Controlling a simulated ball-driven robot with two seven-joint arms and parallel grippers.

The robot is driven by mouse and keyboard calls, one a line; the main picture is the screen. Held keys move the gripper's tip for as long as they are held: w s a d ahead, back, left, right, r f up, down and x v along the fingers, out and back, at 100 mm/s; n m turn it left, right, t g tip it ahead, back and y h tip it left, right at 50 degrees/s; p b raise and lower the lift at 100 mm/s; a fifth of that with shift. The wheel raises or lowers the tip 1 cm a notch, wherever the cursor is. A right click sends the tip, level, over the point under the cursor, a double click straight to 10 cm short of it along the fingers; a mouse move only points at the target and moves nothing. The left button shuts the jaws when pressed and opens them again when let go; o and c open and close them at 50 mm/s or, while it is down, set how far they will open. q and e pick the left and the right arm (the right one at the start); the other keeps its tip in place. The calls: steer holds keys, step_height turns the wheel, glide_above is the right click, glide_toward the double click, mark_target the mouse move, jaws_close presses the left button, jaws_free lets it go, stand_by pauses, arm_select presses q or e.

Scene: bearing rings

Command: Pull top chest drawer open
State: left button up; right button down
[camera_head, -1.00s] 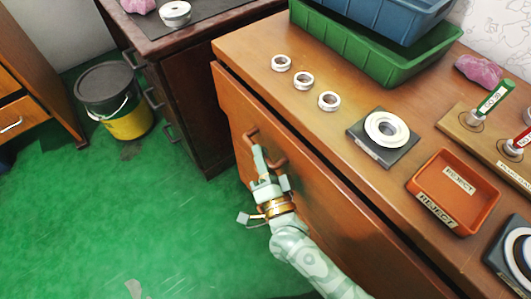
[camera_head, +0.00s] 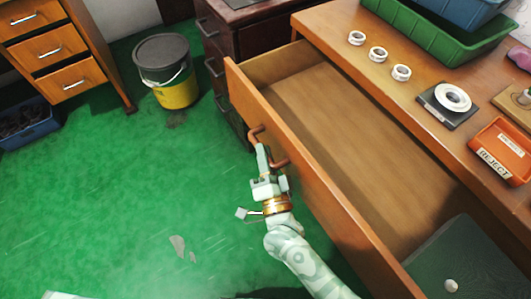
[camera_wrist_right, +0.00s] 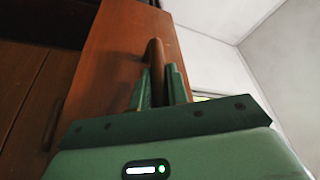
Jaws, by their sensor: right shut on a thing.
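The top chest drawer (camera_head: 318,190) stands pulled well out of the wooden chest, its brown front towards me. Its inside shows a bare wooden floor (camera_head: 345,130) and a dark green object (camera_head: 465,262) at the near right end. The bent brown handle (camera_head: 279,162) is on the drawer front. My right gripper (camera_head: 263,160) is shut on this handle. In the right wrist view the two green fingers (camera_wrist_right: 160,85) close around the handle bar (camera_wrist_right: 154,58). A pale part at the bottom left edge of the head view is unclear, and my left gripper is not seen.
On the chest top are several white rings (camera_head: 378,54), a dark fixture with a ring (camera_head: 451,100), an orange reject tray (camera_head: 500,150) and a green bin (camera_head: 425,35). A black and yellow bucket (camera_head: 167,72) stands on the open green floor.

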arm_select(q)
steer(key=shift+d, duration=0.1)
arm_select(e)
steer(key=c, duration=1.4)
jaws_free()
steer(key=shift+o, duration=0.2)
arm_select(q)
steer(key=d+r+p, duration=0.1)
steer(key=p, duration=0.1)
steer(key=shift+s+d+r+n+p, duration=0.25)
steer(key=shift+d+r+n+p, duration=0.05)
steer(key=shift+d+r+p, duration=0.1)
arm_select(e)
steer(key=v, duration=1.2)
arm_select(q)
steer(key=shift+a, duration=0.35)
